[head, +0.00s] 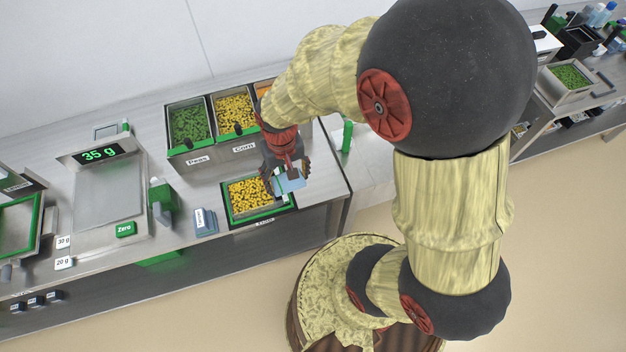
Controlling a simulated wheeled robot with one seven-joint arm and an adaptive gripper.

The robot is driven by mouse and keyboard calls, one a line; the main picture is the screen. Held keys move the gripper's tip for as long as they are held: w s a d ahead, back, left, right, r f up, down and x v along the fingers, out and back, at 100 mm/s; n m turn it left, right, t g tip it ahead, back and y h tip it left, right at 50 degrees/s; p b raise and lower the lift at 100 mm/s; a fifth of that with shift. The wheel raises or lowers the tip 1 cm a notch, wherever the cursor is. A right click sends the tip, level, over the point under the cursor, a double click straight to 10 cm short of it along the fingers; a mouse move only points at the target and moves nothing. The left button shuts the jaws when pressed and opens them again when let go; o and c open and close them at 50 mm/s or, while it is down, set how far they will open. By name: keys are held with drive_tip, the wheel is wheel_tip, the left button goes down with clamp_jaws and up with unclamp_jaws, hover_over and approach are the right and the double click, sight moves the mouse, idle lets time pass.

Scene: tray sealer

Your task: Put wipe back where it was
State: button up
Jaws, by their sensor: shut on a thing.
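My gripper (277,184) is above the right part of a green-edged tray (231,219) of corn near the counter's front edge. It is shut on a light blue wipe (291,182), which sticks out to the right of the fingers. I cannot tell how high the wipe is above the tray. Another small blue stack with a white label (205,221) lies on the counter just left of the tray. My fingers partly hide the wipe and the tray's right side.
Bins of peas (189,124) and corn (234,110) stand behind the tray; my arm partly hides a third. A scale (108,195) reading 35 g, with a green Zero button (125,229), stands left. Bare counter (325,184) lies to the right of my gripper.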

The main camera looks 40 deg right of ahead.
drive_tip(key=s, duration=0.5)
drive_tip(key=b, duration=0.6)
hover_over(313, 179)
drive_tip(key=shift+m, duration=0.4)
drive_tip(key=f, duration=0.9)
drive_tip(key=shift+s+a+f, duration=0.2)
drive_tip(key=shift+a+f, duration=0.05)
drive_tip(key=shift+a, duration=0.1)
drive_tip(key=shift+w+d+f, duration=0.1)
drive_tip(key=shift+d+f, duration=0.05)
drive_tip(key=shift+f, duration=0.1)
drive_tip(key=shift+w+d+f+b, duration=0.15)
drive_tip(key=shift+f+b, duration=0.8)
drive_tip(key=shift+f, duration=0.75)
drive_tip(key=shift+f, duration=0.3)
drive_tip(key=o, duration=1.2)
